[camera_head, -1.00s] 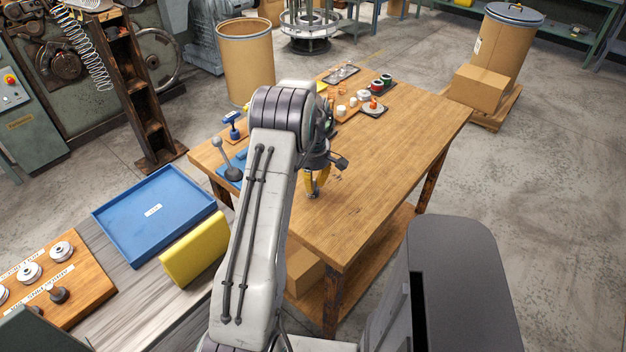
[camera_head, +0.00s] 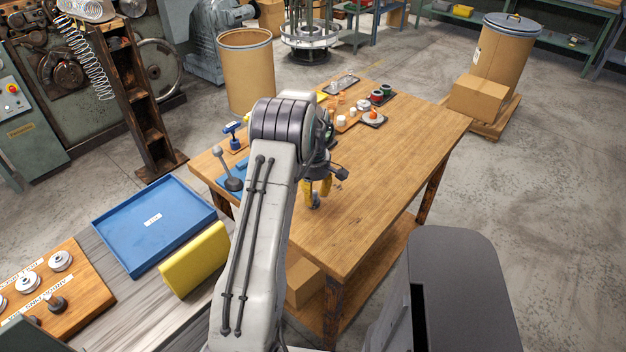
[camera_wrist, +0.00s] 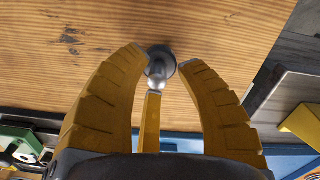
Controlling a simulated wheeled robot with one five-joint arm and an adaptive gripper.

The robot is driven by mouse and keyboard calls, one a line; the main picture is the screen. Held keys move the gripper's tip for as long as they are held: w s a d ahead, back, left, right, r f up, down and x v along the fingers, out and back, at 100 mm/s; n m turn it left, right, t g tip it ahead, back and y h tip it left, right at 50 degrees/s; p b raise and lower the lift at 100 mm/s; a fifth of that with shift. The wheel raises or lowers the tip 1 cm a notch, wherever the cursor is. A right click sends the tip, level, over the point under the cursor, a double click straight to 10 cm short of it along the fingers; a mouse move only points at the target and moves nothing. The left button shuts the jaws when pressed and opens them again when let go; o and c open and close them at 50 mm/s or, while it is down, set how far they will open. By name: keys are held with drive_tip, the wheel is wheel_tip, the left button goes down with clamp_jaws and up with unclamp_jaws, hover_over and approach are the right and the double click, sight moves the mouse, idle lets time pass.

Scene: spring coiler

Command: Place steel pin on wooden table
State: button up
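The steel pin (camera_wrist: 157,70) is a small grey piece with a rounded knob and a wider round base. In the wrist view it appears to stand on the wooden table (camera_wrist: 230,25), between my fingertips. My gripper (camera_wrist: 164,58) has its yellow fingers spread, with a gap visible on either side of the pin. In the head view, my gripper (camera_head: 317,190) is low over the near left part of the wooden table (camera_head: 385,165). The pin (camera_head: 315,201) shows there as a small grey spot below the fingers. Part of the table is hidden behind my arm.
A blue tray (camera_head: 125,238) and a yellow block (camera_head: 194,261) lie on the grey bench at left. A wooden board (camera_head: 82,275) holds several metal pieces. Small parts and trays crowd the table's far end. The table's right side is clear.

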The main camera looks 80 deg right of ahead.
wheel_tip(320, 180, up, 12)
drive_tip(key=b, duration=0.4)
drive_tip(key=w+a+r, duration=0.2)
drive_tip(key=w+a, duration=0.1)
drive_tip(key=w, duration=0.4)
drive_tip(key=w+a+r, duration=0.3)
drive_tip(key=w+a, duration=0.1)
drive_tip(key=w, duration=0.4)
drive_tip(key=w+a+r+n+t+h, duration=0.1)
drive_tip(key=w+a+r, duration=0.2)
drive_tip(key=w+a, duration=0.95)
drive_tip(key=a+t, duration=0.2)
drive_tip(key=a, duration=1.8)
drive_tip(key=s+a+f+n+y, duration=0.1)
drive_tip(key=s+a+f, duration=0.3)
drive_tip(key=s+a, duration=0.3)
drive_tip(key=a, duration=0.4)
drive_tip(key=shift+s+a+t, duration=0.2)
drive_tip(key=shift+a+t, duration=0.1)
drive_tip(key=shift+t, duration=0.1)
